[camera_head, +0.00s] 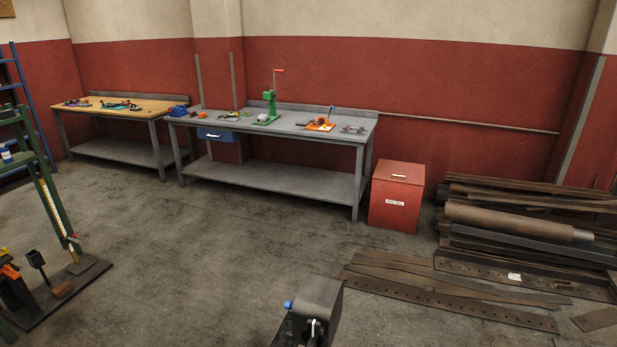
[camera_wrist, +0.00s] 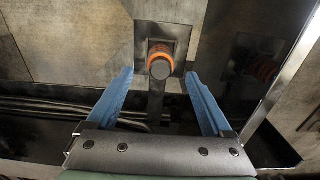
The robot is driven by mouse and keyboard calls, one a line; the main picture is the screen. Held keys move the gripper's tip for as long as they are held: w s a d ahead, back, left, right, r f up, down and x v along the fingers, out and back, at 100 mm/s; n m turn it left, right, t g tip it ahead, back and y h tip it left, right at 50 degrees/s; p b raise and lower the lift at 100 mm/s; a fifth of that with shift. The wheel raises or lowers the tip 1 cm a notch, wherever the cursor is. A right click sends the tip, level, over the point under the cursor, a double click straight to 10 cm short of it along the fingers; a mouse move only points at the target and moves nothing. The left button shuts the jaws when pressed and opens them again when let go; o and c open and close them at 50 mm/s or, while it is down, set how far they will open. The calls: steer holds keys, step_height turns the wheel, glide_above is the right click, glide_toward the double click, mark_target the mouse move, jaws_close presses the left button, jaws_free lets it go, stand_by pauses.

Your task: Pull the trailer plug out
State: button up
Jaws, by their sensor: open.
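In the wrist view, a round dark plug with an orange ring (camera_wrist: 160,64) sits at a square metal plate (camera_wrist: 178,36) on a grey wall-like surface. A dark strip, perhaps its cable, runs down from it towards my gripper. My gripper (camera_wrist: 160,76) is open, with one blue finger on each side of the plug's line. The plug shows in the gap near the fingertips, and neither finger visibly touches it. How far the fingers reach along the plug is unclear. I cannot make out the plug in the head view.
A dark panel (camera_wrist: 238,75) with a faint orange ring, perhaps a reflection, lies right of the plug, beside a bright metal edge (camera_wrist: 290,62). The head view shows workbenches (camera_head: 270,180), a red metal bin (camera_head: 397,197), stacked steel (camera_head: 510,228) and open floor between.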

step_height(320, 180, down, 9)
steer(key=b, duration=0.8)
steer(key=shift+r+p, duration=0.1)
steer(key=shift+p, duration=0.35)
stand_by(0.6)
jaws_close()
steer(key=shift+o, duration=1.2)
jaws_free()
step_height(320, 180, up, 13)
steer(key=shift+f, duration=0.1)
